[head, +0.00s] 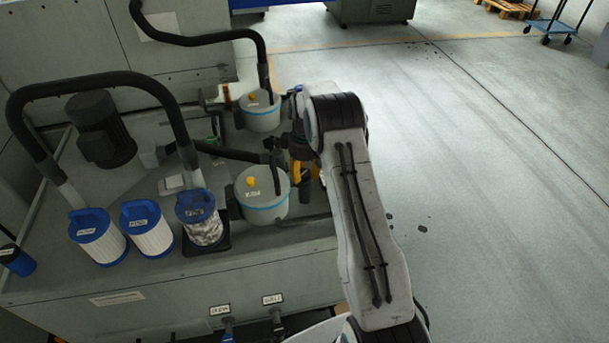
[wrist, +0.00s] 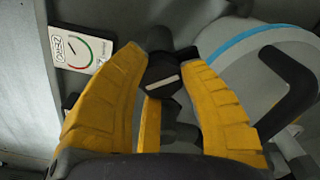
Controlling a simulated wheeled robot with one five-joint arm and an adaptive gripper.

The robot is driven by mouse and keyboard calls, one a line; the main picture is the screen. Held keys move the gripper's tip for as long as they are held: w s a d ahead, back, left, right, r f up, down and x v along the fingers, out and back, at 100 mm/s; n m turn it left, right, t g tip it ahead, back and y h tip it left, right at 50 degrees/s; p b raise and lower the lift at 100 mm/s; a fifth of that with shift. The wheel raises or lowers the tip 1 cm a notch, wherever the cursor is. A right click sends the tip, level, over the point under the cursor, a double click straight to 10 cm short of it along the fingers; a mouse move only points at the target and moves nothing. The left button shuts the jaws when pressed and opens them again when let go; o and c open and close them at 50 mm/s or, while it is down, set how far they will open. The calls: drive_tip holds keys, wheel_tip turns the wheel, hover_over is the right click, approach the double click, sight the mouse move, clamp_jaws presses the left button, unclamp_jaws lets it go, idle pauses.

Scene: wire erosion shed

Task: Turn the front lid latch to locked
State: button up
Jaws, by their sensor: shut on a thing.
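The front housing (head: 262,205) is a grey round pot with a blue band and a yellow knob on its lid, left of my gripper in the head view. Its grey side and blue band also show at the right of the wrist view (wrist: 245,42). A black latch knob (wrist: 165,84) with a pale mark sits between my yellow fingertips. My gripper (wrist: 163,66) is shut on this knob. A narrow yellow bar (wrist: 150,125) shows below the knob; I cannot tell what it belongs to. In the head view my arm partly hides my gripper (head: 301,172) and hides the latch.
A dial card (wrist: 80,48) with a red and green arc lies left of my fingers. A second banded housing (head: 260,112) stands behind, with a black hose. Blue-capped filters (head: 148,230) and a dark motor (head: 100,128) stand left. Open floor (head: 500,200) lies right.

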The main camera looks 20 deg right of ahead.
sight(304, 172)
drive_tip(key=m, duration=0.4)
drive_tip(key=shift+s+f+b, duration=0.1)
drive_tip(key=shift+f+b, duration=0.05)
drive_tip(key=shift+b, duration=0.25)
drive_tip(key=shift+m, duration=1.9)
drive_tip(key=o, duration=1.2)
drive_tip(key=shift+r, duration=0.2)
wheel_tip(304, 172, up, 12)
drive_tip(key=shift+f, duration=0.15)
